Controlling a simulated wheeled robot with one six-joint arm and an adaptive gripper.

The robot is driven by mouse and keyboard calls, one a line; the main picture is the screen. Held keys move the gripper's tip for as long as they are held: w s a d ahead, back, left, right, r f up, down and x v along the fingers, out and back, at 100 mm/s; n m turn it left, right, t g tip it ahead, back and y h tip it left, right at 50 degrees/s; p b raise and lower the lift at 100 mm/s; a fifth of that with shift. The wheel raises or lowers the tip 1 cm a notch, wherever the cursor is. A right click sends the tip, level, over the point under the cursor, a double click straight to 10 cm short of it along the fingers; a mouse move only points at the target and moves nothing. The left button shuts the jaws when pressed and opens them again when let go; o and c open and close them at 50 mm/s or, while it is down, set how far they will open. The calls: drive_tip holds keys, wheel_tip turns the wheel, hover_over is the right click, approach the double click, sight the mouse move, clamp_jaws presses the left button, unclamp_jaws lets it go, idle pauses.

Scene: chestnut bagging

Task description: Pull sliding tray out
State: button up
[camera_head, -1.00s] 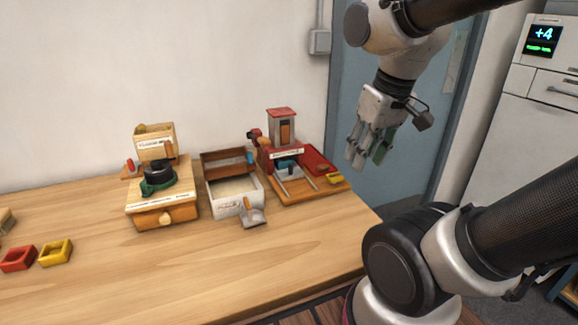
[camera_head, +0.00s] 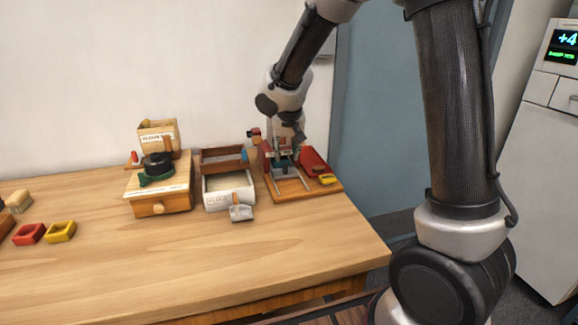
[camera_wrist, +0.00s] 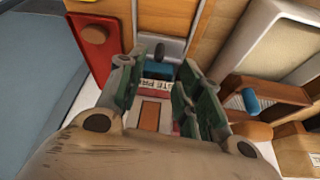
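The press station stands at the right of the table, with a wooden base (camera_head: 322,190), two pale rails and a red block. Its sliding tray appears to be the grey plate (camera_wrist: 175,47) with a dark knob (camera_wrist: 160,50) and a teal piece (camera_wrist: 156,71) beside it in the wrist view. My gripper (camera_head: 285,152) is over the station, hiding its tower in the head view. In the wrist view my gripper (camera_wrist: 155,72) has its green-padded fingers apart, with nothing held between them. The knob lies just beyond the fingertips; whether they touch anything I cannot tell.
Left of the station are a white box (camera_head: 228,190) with a scoop (camera_head: 241,213) and a wooden unit (camera_head: 160,200) with a drawer. Red (camera_head: 29,233) and yellow (camera_head: 61,231) trays lie farther left. The table front is clear.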

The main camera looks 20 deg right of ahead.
sight(286, 165)
drive_tip(key=x, duration=0.7)
drive_tip(key=shift+f, duration=0.2)
clamp_jaws()
